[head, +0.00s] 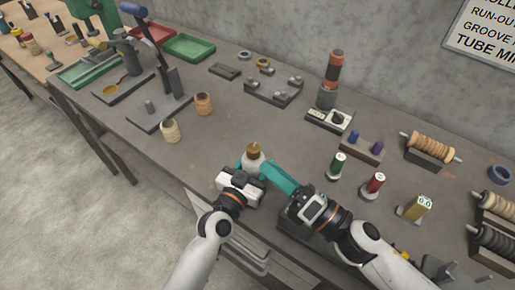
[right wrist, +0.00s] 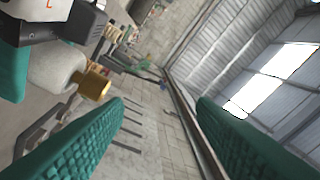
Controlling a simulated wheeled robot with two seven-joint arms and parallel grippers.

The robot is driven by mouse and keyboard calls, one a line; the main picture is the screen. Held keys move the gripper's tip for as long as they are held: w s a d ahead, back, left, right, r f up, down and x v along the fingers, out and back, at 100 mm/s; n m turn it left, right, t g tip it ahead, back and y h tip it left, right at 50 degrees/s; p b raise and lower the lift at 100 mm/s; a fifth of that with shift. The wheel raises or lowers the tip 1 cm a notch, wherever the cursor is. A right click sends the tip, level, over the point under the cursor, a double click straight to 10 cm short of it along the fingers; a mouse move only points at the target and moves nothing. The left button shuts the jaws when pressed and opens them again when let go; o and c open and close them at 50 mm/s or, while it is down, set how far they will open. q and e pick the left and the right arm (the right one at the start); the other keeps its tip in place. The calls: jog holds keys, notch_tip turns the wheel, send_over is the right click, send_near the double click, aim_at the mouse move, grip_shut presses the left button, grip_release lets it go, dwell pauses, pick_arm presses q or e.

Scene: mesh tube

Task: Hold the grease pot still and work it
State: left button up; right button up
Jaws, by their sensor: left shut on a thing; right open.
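The grease pot has a pale round body (head: 254,161) and a brass-coloured top (head: 253,147). It stands near the front edge of the workbench. My left gripper (head: 247,167) is shut on the pot's body from the front; its fingers hide part of it. My right gripper (head: 270,170) is open and empty just to the right of the pot. In the right wrist view, the pot's body (right wrist: 55,70) and brass top (right wrist: 93,84) lie beyond the left of my two spread teal fingers. The top is not between them.
Wooden spools (head: 170,130) stand to the left. A stacked beacon (head: 334,72) is farther back. The bench behind the pot is mostly clear.

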aim_at(256, 154)
notch_tip(256, 154, down, 4)
jog(key=m+t+h, duration=0.3)
jog(key=m+h, duration=0.5)
jog(key=m, duration=2.2)
jog(key=x, duration=1)
jog(key=shift+w+a+f, duration=0.2)
jog(key=shift+w+f, duration=0.1)
jog(key=c, duration=1)
jog(key=shift+a+m+t+h, duration=0.1)
jog(key=shift+m+t+h, duration=0.2)
jog(key=shift+m+h, duration=0.55)
jog(key=shift+h, duration=0.25)
